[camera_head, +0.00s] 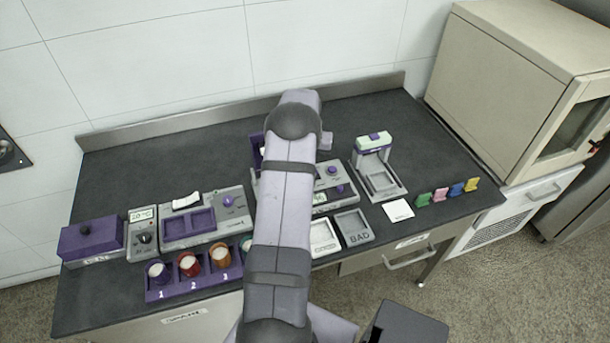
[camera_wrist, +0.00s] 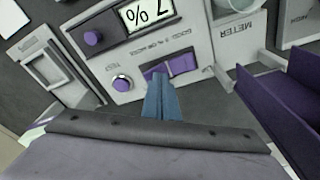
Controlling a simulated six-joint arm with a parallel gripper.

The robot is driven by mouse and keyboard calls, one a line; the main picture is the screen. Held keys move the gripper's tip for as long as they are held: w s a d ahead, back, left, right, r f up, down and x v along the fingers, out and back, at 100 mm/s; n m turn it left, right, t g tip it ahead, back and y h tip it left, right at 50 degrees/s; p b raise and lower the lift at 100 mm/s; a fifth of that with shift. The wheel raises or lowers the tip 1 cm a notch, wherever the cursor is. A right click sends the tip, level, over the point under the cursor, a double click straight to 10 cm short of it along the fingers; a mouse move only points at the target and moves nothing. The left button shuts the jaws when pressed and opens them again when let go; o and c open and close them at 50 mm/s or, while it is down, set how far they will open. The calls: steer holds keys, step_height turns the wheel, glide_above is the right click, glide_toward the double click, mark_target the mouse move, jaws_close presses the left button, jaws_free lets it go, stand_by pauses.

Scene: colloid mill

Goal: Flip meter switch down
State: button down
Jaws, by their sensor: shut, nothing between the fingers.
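The grey meter (camera_head: 333,181) stands behind my arm on the dark bench, its left part hidden. In the wrist view its panel (camera_wrist: 205,50) shows upside down, with a "METER" label and a lit percent display (camera_wrist: 148,12). A purple rocker switch (camera_wrist: 184,64) sits on the panel, its two halves at different tilts. My gripper (camera_wrist: 160,76) has its blue fingers shut and empty, with the tips over the left end of the switch. I cannot tell whether they touch it. In the head view my arm hides the fingers and the switch.
Purple walls (camera_wrist: 285,105) rise at the right of the wrist view. A "BAD" tray (camera_head: 354,228) and a cup rack (camera_head: 190,288) stand in front. The bench's back left is clear.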

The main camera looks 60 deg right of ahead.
steer(key=shift+f+b, duration=0.3)
steer(key=shift+f, duration=0.2)
steer(key=shift+r, duration=0.15)
step_height(320, 180, up, 7)
steer(key=p, duration=0.4)
steer(key=shift+p, duration=0.35)
stand_by(0.6)
